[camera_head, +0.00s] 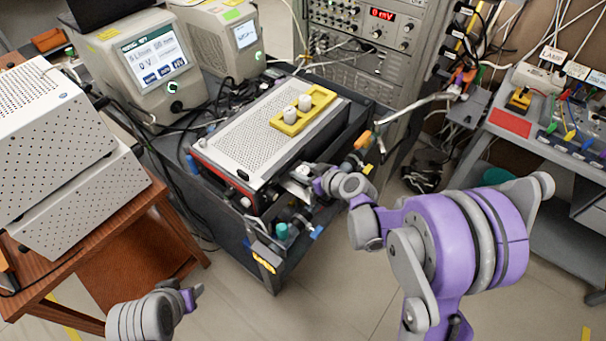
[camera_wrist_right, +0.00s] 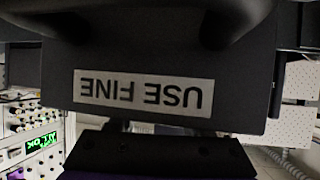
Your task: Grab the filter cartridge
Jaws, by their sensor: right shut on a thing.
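Two white cylindrical pieces (camera_head: 297,108) stand in a yellow holder (camera_head: 319,99) on top of the perforated grey instrument (camera_head: 252,126); they look like filter cartridges, but I cannot be sure. My right gripper (camera_head: 309,178) is at the instrument's front right corner, below and apart from the yellow holder. It is shut on a small white piece (camera_head: 302,172), mostly hidden by the fingers; I cannot tell if it is the cartridge. In the right wrist view, a dark surface bears an upside-down "USE FINE" label (camera_wrist_right: 143,93). My left gripper (camera_head: 192,296) is low at bottom left, apart from everything; its opening is unclear.
The instrument sits on a dark cart (camera_head: 275,271) with tubes and fittings along its front. A display unit (camera_head: 140,62) stands behind left. White perforated boxes (camera_head: 62,150) rest on a wooden table at left. A grey bench (camera_head: 560,150) is at right. Floor between is clear.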

